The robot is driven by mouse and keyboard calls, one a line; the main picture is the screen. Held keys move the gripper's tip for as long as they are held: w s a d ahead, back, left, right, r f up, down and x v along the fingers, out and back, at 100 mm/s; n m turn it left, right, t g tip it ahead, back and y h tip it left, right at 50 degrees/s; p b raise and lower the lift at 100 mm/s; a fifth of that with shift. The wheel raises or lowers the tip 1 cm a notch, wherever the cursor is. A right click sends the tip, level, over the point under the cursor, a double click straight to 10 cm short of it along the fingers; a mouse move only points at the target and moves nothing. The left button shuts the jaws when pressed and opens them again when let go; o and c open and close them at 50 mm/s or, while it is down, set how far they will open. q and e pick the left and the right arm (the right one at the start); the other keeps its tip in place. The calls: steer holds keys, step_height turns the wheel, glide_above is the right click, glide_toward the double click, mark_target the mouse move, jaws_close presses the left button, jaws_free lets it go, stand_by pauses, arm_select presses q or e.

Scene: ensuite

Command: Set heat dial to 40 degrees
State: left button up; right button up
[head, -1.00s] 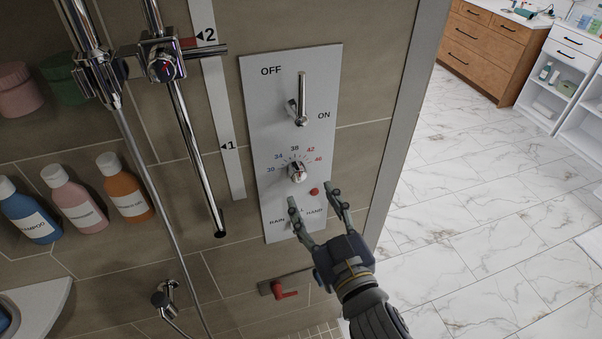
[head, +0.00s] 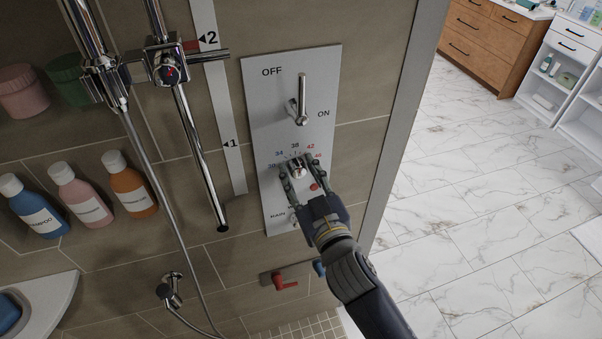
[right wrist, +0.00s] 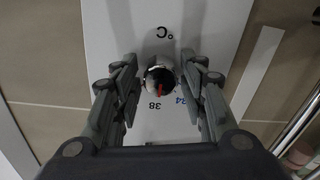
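The heat dial (head: 298,170) is a small chrome knob on a pale shower panel (head: 270,110), inside a printed scale with 34, 38 and 42 readable. In the right wrist view the dial (right wrist: 160,78) appears upside down, its red mark lying roughly between 38 and 34. My right gripper (head: 297,163) is at the panel with one finger on each side of the dial. In the right wrist view the right gripper (right wrist: 162,64) is open, with gaps between the fingers and the knob. The fingers hide part of the scale. My left gripper is not in view.
A red valve handle (head: 285,283) is lower on the wall. A shower rail (head: 190,130) and bottles (head: 128,185) are left. The marble floor (head: 480,200) at right is clear.

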steer(key=c, duration=0.5)
steer(key=shift+m, duration=0.7)
steer(key=m, duration=0.2)
steer(key=shift+m, duration=0.3)
steer(key=o, duration=1.1)
